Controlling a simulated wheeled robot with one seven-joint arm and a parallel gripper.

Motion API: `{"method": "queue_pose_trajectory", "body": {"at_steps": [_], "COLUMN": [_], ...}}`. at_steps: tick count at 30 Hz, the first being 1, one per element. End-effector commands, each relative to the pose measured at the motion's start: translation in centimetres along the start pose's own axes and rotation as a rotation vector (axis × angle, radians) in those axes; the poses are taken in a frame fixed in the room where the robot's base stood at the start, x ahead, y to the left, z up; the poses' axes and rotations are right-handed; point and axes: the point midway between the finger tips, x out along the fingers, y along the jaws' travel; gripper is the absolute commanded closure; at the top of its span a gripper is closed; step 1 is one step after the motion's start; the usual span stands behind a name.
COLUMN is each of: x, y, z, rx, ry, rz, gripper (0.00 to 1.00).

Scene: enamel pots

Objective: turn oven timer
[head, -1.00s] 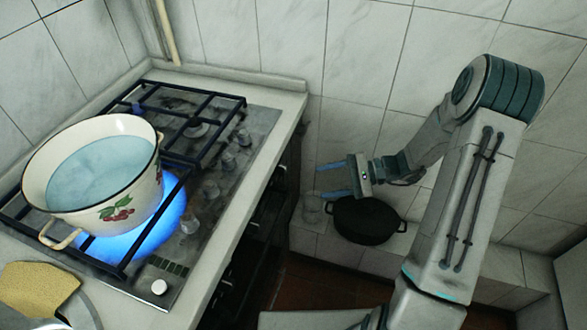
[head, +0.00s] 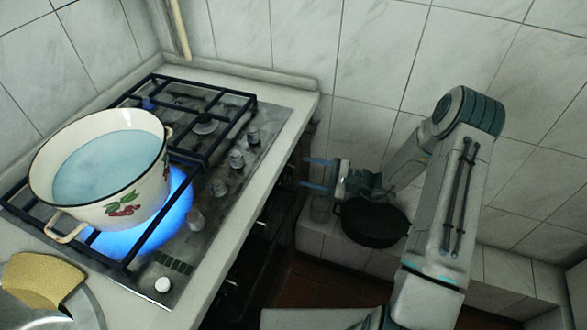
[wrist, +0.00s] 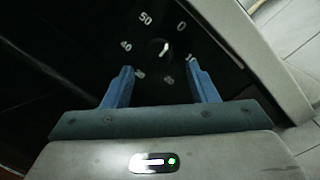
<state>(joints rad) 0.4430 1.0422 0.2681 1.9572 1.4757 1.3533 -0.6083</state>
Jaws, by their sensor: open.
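The oven timer dial (wrist: 160,50) shows in the wrist view as a small dark knob with a pale pointer mark, ringed by white numbers such as 0, 40 and 50 on a black panel. My gripper (wrist: 160,67) is open, with its two blue fingers spread either side below the knob. Nothing is between the fingers; I cannot tell how far their tips are from the panel. In the head view my gripper (head: 307,173) points left at the dark oven front (head: 268,215). The timer is hidden there by the viewing angle.
A cherry-painted enamel pot (head: 120,195) of bluish liquid stands over a lit blue flame on the stove (head: 225,187). A sponge (head: 40,280) lies front left.

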Motion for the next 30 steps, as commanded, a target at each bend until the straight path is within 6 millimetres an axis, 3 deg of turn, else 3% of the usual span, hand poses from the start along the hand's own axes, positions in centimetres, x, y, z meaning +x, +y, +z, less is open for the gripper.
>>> {"method": "queue_pose_trajectory", "body": {"at_steps": [3, 7, 19, 24, 26, 27, 30], "x": [2.1, 3.5, 4.2, 4.2, 4.2, 5.3, 4.9], "y": [0.0, 0.0, 0.1, 0.0, 0.0, 0.2, 0.1], "z": [0.1, 0.1, 0.1, 0.1, 0.1, 0.3, 0.3], "rx": [0.0, 0.001, 0.001, 0.0, 0.0, -0.001, 0.001], "ry": [-0.003, -0.002, -0.001, -0.002, -0.002, -0.005, -0.008], "rz": [0.003, 0.003, 0.002, 0.002, 0.002, 0.003, 0.004], "gripper": [0.47, 0.47, 0.47, 0.9, 0.9, 0.9, 0.9]}}
